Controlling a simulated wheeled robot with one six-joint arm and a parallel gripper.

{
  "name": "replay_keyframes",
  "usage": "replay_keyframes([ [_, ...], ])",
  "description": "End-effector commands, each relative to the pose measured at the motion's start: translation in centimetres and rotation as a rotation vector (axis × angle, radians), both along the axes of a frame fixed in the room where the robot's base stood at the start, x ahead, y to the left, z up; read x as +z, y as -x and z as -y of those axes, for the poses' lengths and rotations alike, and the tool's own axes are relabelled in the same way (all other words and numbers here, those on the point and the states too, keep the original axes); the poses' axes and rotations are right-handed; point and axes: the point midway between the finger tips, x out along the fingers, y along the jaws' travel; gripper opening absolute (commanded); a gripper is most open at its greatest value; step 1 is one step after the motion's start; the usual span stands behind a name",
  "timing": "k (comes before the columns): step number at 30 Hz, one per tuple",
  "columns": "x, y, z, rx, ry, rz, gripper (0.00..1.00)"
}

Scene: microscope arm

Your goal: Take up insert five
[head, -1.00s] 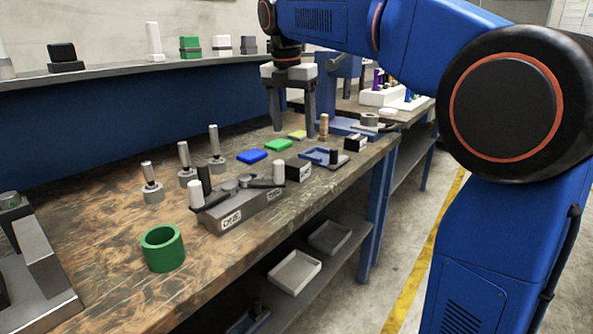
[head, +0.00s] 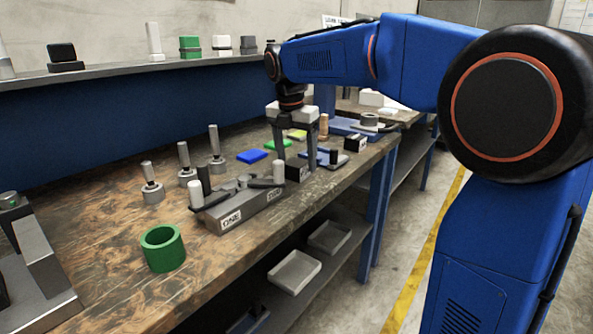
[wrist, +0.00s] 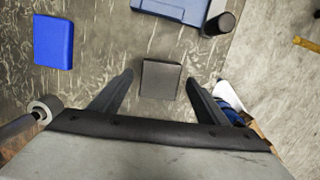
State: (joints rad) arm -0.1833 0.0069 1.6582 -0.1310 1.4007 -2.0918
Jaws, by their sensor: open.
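A small dark block (head: 298,172) with a pale label stands on the workbench just right of the long grey holder; the label is too small to read here. A second dark block (head: 355,144) with a white label stands further right. I cannot tell from the labels which one is insert five. My gripper (head: 296,160) is open, pointing down over the first block, its fingers apart on either side. In the wrist view the dark block (wrist: 160,79) lies between and slightly beyond the fingertips, with gaps both sides. Nothing is held.
The grey holder (head: 240,208) with cylinders and dark levers stands close on the left. A blue pad (head: 252,156) and blue tray (head: 316,155) with a black peg (head: 334,156) are nearby. A green ring (head: 163,248) is at the front. The bench's front edge is close.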

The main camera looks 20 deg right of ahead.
Motion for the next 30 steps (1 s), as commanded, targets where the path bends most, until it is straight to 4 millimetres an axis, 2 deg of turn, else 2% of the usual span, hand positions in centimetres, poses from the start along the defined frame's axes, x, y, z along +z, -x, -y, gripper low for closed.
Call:
replay_keyframes([
  [5, 0.0, 0.0, 0.0, 0.0, 0.0, 0.0, 0.69],
  [12, 0.0, 0.0, 0.0, 0.0, 0.0, 0.0, 0.11],
  [14, 0.0, 0.0, 0.0, 0.0, 0.0, 0.0, 0.0],
  [24, 0.4, 0.0, 0.0, 0.0, 0.0, 0.004, 0.0],
  [30, 2.2, -0.1, 0.0, 0.0, 0.0, 0.005, 0.0],
])
